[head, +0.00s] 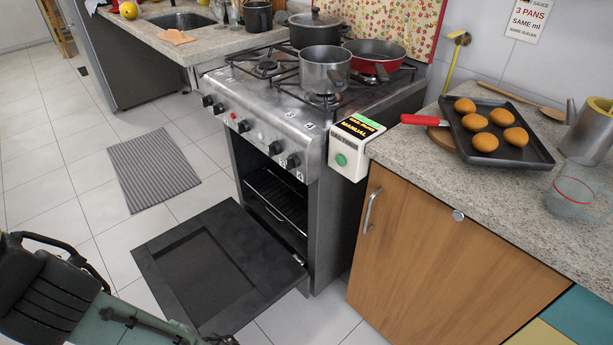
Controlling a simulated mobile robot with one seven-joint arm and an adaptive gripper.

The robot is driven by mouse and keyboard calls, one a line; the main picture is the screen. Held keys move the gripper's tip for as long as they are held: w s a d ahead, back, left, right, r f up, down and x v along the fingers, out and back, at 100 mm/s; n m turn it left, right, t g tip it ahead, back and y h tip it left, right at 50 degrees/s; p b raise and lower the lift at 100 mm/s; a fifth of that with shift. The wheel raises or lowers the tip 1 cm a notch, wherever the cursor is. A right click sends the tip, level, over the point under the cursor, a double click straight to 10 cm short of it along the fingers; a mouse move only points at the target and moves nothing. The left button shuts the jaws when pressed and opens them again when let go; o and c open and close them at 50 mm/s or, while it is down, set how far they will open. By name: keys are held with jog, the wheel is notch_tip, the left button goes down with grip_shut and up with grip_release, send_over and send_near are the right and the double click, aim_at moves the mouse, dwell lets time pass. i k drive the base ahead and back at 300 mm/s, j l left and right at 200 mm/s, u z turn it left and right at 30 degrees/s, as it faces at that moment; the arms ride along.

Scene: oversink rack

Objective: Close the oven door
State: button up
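The oven door (215,268) is dark and hangs wide open, folded down nearly flat in front of the stove. The oven cavity (273,190) is exposed, with a wire rack (280,198) inside. The stove (322,225) is silver, with black knobs on its front panel. My arm shows at the lower left, in front of the door's near left side, and runs out of the bottom edge.
Right of the stove is a wooden cabinet (450,255); its counter holds a tray of buns (497,132). A white box with a green button (347,155) is fixed at the stove's right corner. Pots stand on the burners. A striped mat (153,168) lies on open tiled floor to the left.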

aim_at(216, 271)
jog(key=k+j+z, duration=0.1)
jog(key=k, duration=0.25)
jog(key=u, duration=0.5)
jog(key=j+u, duration=0.15)
jog(key=u, duration=0.8)
jog(key=j+u, duration=0.1)
jog(key=u, duration=0.35)
jog(key=i+j, duration=0.25)
jog(key=j+u, duration=0.05)
